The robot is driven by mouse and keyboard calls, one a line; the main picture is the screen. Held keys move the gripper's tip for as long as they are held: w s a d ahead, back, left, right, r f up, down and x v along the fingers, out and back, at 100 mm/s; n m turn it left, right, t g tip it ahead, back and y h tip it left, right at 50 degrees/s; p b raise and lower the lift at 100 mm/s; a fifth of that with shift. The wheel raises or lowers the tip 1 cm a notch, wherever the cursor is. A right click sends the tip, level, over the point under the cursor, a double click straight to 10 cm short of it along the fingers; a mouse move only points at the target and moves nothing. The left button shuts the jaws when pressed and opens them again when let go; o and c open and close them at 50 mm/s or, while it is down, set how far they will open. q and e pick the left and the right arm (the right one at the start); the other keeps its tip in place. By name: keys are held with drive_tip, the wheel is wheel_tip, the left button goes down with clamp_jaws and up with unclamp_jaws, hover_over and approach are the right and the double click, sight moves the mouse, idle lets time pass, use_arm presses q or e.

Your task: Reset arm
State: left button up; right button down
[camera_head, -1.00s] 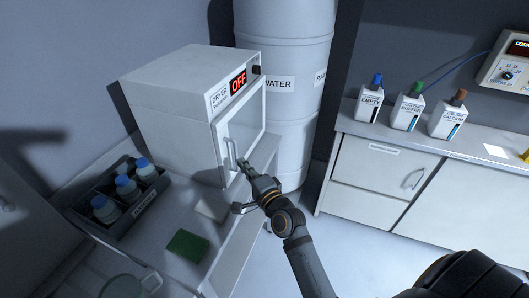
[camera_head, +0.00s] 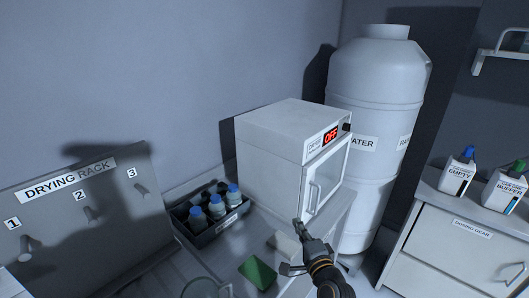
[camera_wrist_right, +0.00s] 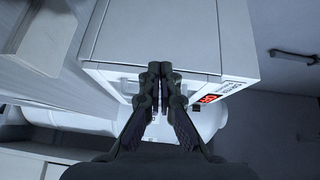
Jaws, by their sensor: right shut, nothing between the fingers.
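My right gripper (camera_head: 298,226) is low in the head view, in front of the white dryer (camera_head: 275,150). Its fingers are shut and hold nothing. Its tip appears close to the dryer's door handle (camera_head: 314,196); I cannot tell from these frames whether they touch. The dryer door is closed and its display reads OFF in red. In the right wrist view, the shut fingers (camera_wrist_right: 160,75) stand in front of the dryer (camera_wrist_right: 180,38), whose red display shows beside them. My left gripper is in neither view.
A dark tray (camera_head: 215,233) with blue-capped bottles and a green block (camera_head: 258,271) sit on the bench left of the gripper. A white water tank (camera_head: 375,100) stands behind the dryer. A drying rack (camera_head: 110,215) is at left, and a cabinet (camera_head: 455,250) at right.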

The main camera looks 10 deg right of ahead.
drive_tip(key=s+d+f+n+g+h, duration=0.1)
drive_tip(key=s+d+f+n+g, duration=0.3)
drive_tip(key=s, duration=0.5)
drive_tip(key=s+d+f+n+g+h, duration=0.2)
drive_tip(key=s+f+n+g, duration=0.3)
drive_tip(key=s+n, duration=0.3)
drive_tip(key=s+d+f+n+g+h, duration=0.1)
drive_tip(key=s+d+f+n+g, duration=0.3)
drive_tip(key=s, duration=0.6)
wheel_tip(320, 180, down, 26)
drive_tip(key=s+d+g, duration=0.1)
drive_tip(key=s+g, duration=0.1)
drive_tip(key=s+d+f+g, duration=0.1)
drive_tip(key=s+f, duration=1.6)
drive_tip(key=s, duration=0.2)
drive_tip(key=shift+d, duration=0.3)
